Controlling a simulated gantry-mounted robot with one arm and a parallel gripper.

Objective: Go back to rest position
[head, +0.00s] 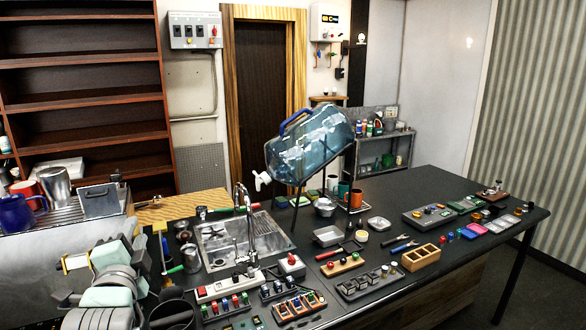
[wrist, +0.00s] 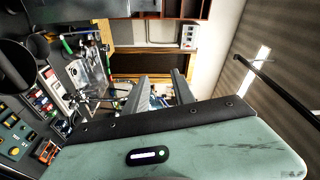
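My gripper (wrist: 160,80) shows in the wrist view as two grey fingers with a clear gap between them. It is open, and nothing shows between the fingers. It points over the bench toward the back wall and the dark door. In the head view, mint and grey parts of my arm show at the lower left, in front of the bench. The fingertips cannot be made out there. No object is seen touching the fingers.
The black bench (head: 432,195) carries a sink (head: 218,237) with a tall tap, a tilted blue water jug (head: 310,142) on a stand, switch boxes and small trays (head: 424,257). A wooden shelf (head: 80,60) stands behind. The air above the bench's right part is free.

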